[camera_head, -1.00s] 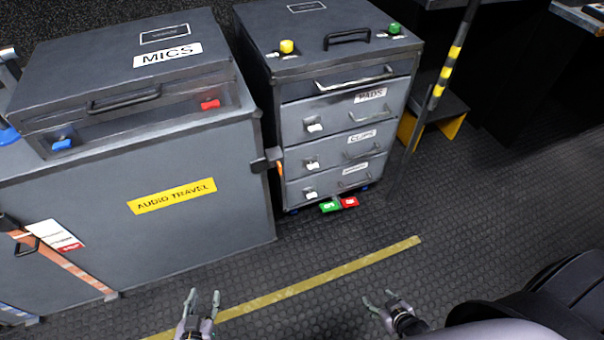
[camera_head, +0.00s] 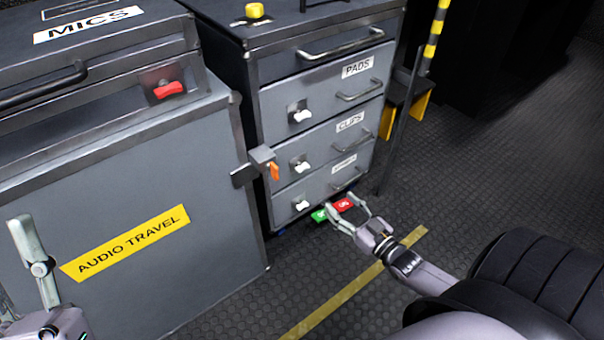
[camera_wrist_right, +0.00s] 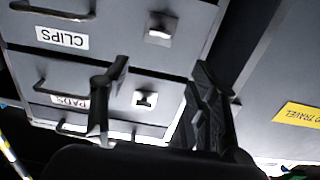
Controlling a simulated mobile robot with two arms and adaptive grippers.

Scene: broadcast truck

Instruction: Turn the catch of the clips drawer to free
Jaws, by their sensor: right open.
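The clips drawer (camera_head: 335,137) is the middle of the grey drawers in the dark cabinet and looks shut. Its catch (camera_head: 301,165), a white lever on a small plate, lies roughly level at the drawer's left side. In the right wrist view, which is upside down, the catch (camera_wrist_right: 159,33) sits beside the CLIPS label. My right gripper (camera_head: 346,207) is open and empty, low before the cabinet, below and right of the catch, not touching it. Its fingers also show in the right wrist view (camera_wrist_right: 163,76). My left gripper (camera_head: 40,265) is only partly in view at lower left.
The pads drawer (camera_head: 325,92) above and the lowest drawer (camera_head: 318,188) have similar white catches. An orange latch (camera_head: 273,171) juts from the audio travel case (camera_head: 190,265) on the left. A striped pole (camera_head: 432,45) stands right.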

